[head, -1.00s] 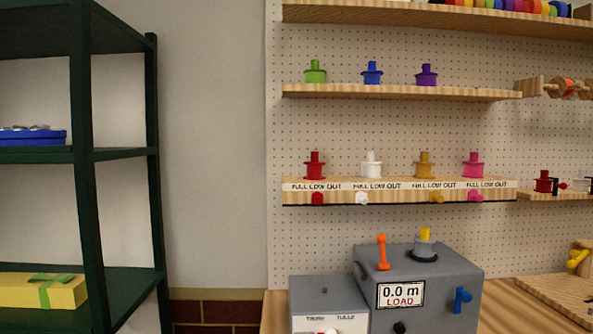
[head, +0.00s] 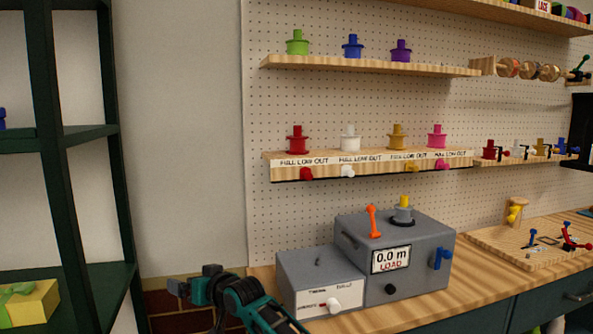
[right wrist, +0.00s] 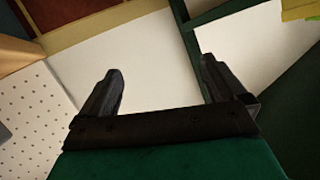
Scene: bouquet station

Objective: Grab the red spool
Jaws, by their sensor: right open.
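A red spool (head: 297,141) stands upright at the left end of the lower labelled shelf (head: 375,163) in the head view, beside white, yellow and pink spools. A smaller red piece (head: 489,150) sits on a short shelf farther right. My right gripper (head: 190,286) is low in the head view, left of the grey machine and well below the red spool. In the right wrist view its two fingers (right wrist: 162,95) are apart with nothing between them. My left gripper is not in view.
A grey machine (head: 432,238) with a "0.0 m LOAD" display and a grey box (head: 290,275) stand on the wooden bench below the shelf. A dark green rack (head: 85,230) stands at left. Green, blue and purple spools (head: 401,51) sit on the shelf above.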

